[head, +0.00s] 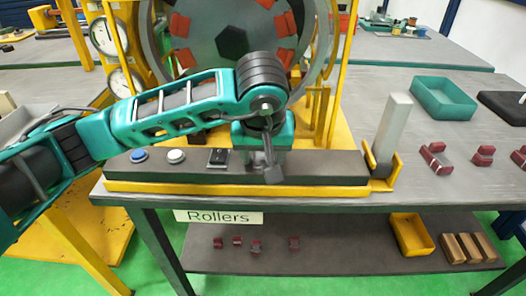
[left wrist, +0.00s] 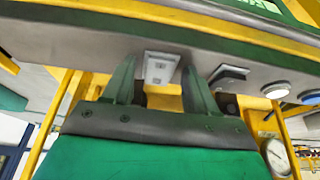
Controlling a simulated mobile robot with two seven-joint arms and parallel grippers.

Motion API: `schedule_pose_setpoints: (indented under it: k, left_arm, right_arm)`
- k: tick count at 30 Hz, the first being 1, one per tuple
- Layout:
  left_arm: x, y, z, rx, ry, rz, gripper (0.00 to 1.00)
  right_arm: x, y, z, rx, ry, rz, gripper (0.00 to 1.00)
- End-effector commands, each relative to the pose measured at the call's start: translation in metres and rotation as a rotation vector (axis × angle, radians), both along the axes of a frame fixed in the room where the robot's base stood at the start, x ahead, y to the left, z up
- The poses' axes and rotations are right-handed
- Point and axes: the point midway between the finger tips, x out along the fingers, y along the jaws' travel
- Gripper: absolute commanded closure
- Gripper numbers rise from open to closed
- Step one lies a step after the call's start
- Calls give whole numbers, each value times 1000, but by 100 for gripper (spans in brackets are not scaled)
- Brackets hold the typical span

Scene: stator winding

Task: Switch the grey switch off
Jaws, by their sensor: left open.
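The grey switch (left wrist: 159,68) shows in the left wrist view as a pale rectangular plate with small dark marks on the dark control panel (head: 330,168). It lies between the two fingers of my left gripper (head: 270,168) in that view. The fingers are spread apart and hold nothing. I cannot tell whether they touch the switch or which way it is set. In the head view my left gripper points down at the panel and hides the grey switch. My right gripper is in neither view.
A black switch (head: 217,157), a white button (head: 176,156) and a blue button (head: 138,155) sit left of my gripper. A large wheel with red blocks stands behind. An upright grey bar (head: 394,125) stands in a yellow holder at right. A green tray (head: 444,98) lies beyond.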

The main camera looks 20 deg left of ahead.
Motion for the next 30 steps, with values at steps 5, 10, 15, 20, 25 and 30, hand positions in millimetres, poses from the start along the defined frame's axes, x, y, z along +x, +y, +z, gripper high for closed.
schedule_pose_setpoints:
  k: [5, 10, 15, 20, 25, 30]
  left_arm:
    - [0, 0, 0, 0, 0, 1, 50]
    - [0, 0, 0, 0, 0, 1, 66]
    - [0, 0, 0, 0, 0, 1, 83]
    - [0, 0, 1, 0, 0, 1, 98]
    - [1, 1, 2, -6, 23, 1, 99]
    - [6, 2, 4, -33, 128, 6, 99]
  right_arm:
    - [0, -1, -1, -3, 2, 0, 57]
    - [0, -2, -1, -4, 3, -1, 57]
    - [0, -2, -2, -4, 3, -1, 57]
    - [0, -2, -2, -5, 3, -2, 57]
    - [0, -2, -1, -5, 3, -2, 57]
    - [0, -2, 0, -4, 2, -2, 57]
